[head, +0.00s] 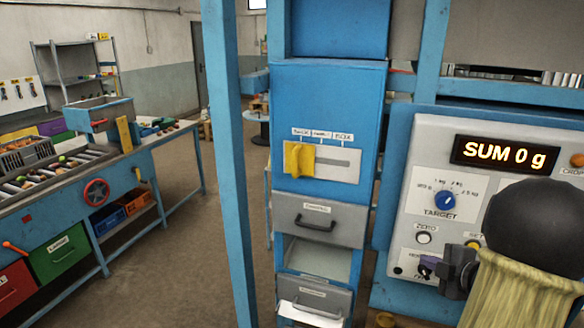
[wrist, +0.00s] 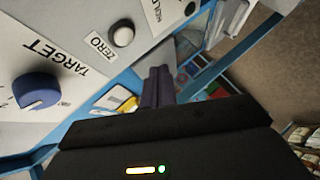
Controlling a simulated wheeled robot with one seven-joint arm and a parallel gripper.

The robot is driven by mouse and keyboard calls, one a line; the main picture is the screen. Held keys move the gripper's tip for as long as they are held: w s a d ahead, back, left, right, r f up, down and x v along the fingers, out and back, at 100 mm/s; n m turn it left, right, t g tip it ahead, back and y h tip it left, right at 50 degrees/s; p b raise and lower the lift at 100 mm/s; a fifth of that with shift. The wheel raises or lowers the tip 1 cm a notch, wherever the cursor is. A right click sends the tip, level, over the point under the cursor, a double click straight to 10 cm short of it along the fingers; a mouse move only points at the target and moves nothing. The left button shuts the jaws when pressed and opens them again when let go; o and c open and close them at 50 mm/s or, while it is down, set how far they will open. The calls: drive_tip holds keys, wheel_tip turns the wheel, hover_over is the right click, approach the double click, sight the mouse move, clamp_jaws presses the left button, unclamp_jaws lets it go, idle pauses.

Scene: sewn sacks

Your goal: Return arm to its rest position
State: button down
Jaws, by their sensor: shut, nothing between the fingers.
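My gripper (head: 428,266) is in front of the lower part of the control panel (head: 455,150) at the right of the head view. Its dark purple fingers also show in the wrist view (wrist: 158,86), pressed together with nothing between them. The fingertips are close to the panel near the white ZERO button (head: 424,238); I cannot tell whether they touch it. My arm, with a black round joint and a yellowish sleeve, covers the panel's lower right. The blue TARGET knob (wrist: 37,91) is at the left in the wrist view.
The orange display (head: 505,153) reads SUM 0 g. Left of the panel stands a blue cabinet (head: 325,95) with a yellow slider handle (head: 298,159) and grey drawers (head: 318,220). A blue post (head: 228,160) stands nearer. The floor (head: 190,240) is clear between post and workbench (head: 75,200).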

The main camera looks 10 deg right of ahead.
drive_tip(key=w+a+f+m+g+h+b, duration=0.1)
drive_tip(key=w+a+f+m+g+h, duration=0.1)
drive_tip(key=a+m, duration=0.35)
drive_tip(key=w+a+f+m+g+h, duration=0.1)
drive_tip(key=a+m+h, duration=0.1)
drive_tip(key=a+m, duration=0.3)
drive_tip(key=s+a+f+m+g+y, duration=0.1)
drive_tip(key=s+a+f+m+g, duration=0.1)
drive_tip(key=s+a, duration=0.4)
drive_tip(key=s+a+f+m+g+y, duration=0.1)
drive_tip(key=s+a+f+m+g, duration=0.2)
drive_tip(key=s+a, duration=0.4)
drive_tip(key=a+f+g+b, duration=0.1)
drive_tip(key=a+g, duration=0.1)
drive_tip(key=a, duration=0.3)
drive_tip(key=shift+s+a+f, duration=0.2)
drive_tip(key=shift+s+a, duration=0.05)
drive_tip(key=shift+s, duration=0.05)
drive_tip(key=shift+w+m, duration=0.1)
drive_tip(key=shift+m, duration=0.15)
